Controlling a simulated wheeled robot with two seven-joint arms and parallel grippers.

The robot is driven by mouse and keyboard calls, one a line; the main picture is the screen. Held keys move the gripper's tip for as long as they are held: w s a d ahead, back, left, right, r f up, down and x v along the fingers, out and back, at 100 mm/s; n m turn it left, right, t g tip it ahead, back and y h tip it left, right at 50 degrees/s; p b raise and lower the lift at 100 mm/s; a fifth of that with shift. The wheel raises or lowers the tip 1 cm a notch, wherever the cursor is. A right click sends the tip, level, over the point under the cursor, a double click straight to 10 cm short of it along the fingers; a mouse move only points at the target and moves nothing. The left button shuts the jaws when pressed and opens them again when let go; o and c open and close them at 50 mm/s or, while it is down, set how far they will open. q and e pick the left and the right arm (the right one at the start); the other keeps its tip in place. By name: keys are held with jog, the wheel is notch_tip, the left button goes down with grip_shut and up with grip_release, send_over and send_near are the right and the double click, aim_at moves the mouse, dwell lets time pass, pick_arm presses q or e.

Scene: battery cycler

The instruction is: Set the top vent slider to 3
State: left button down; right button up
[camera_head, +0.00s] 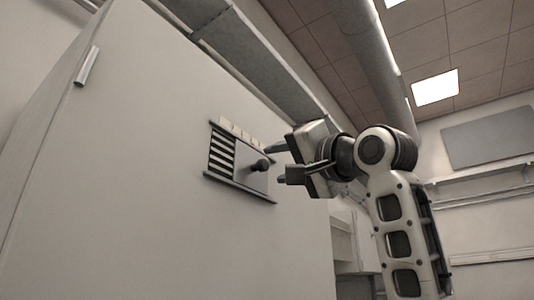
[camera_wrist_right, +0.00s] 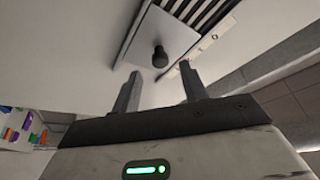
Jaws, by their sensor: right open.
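The top vent slider is a grey plate (camera_head: 252,178) with a dark round knob (camera_head: 261,164). It sits at the right part of a slotted vent (camera_head: 222,153) on the tall pale cabinet face, with dark slots showing to its left. A row of small pale labels (camera_head: 240,131) runs above the vent; their numbers are too small to read. My right gripper (camera_head: 279,163) is open and empty, just right of the knob. In the right wrist view the knob (camera_wrist_right: 160,57) stands beyond and between the two fingertips (camera_wrist_right: 160,72), apart from them. My left gripper is not in view.
The pale cabinet (camera_head: 120,190) fills the left and middle, with a metal handle (camera_head: 87,66) at upper left. Ducts (camera_head: 265,75) run above it. A shelf (camera_head: 480,178) is on the right wall. Small coloured items (camera_wrist_right: 22,128) show at left in the wrist view.

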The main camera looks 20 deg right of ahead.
aim_at(265, 166)
jog(key=p+x, duration=0.1)
jog(key=x, duration=0.3)
jog(key=shift+r, duration=0.1)
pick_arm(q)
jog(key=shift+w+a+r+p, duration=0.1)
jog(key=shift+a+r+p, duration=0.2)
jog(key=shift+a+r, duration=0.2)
pick_arm(e)
jog(key=shift+w+a, duration=0.1)
jog(key=shift+w, duration=0.3)
